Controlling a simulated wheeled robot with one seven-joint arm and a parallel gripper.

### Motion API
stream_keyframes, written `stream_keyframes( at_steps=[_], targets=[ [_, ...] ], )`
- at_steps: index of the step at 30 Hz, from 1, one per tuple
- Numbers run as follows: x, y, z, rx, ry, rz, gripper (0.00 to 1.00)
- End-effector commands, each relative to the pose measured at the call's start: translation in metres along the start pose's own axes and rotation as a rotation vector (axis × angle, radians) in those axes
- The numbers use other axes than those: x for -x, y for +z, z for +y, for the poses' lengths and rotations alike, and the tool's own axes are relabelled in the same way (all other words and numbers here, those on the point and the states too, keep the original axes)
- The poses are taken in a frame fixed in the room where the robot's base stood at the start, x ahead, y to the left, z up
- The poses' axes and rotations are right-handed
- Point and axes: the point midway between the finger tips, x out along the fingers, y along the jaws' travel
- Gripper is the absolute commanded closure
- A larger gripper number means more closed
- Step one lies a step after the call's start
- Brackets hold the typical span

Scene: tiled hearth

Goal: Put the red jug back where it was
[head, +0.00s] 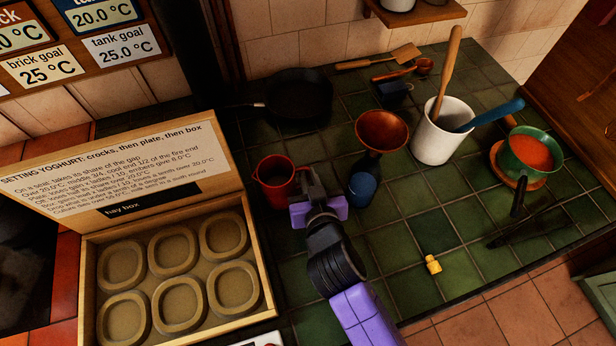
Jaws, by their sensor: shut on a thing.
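The red jug (272,176) stands upright, as far as I can tell, over the green tiled counter, just right of the open hay box lid. My gripper (305,190) is at the jug's right side and is shut on it. The jug's right side and lower part are partly hidden by the gripper. I cannot tell whether the jug's base touches the tiles.
The open hay box (260,300) with several round hollows is at left. A black pan (300,95) lies behind the jug. A copper funnel (382,130), blue object (362,188), white crock (442,140) and green pot (515,165) stand to the right. Tiles around the yellow piece (432,264) are clear.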

Motion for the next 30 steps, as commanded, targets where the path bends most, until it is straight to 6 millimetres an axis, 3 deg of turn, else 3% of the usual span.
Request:
stream_keyframes(
  at_steps=[14,15,18,30],
  targets=[
    [-0.004,0.0082,-0.0002,-0.002,-0.002,0.004,1.0],
    [-0.0036,0.0086,0.0,-0.001,-0.001,0.001,0.85],
    [-0.0034,0.0084,0.0,-0.001,-0.001,0.001,0.69],
    [0.0044,0.0072,-0.0002,0.0,-0.002,0.0,0.69]
  ],
)
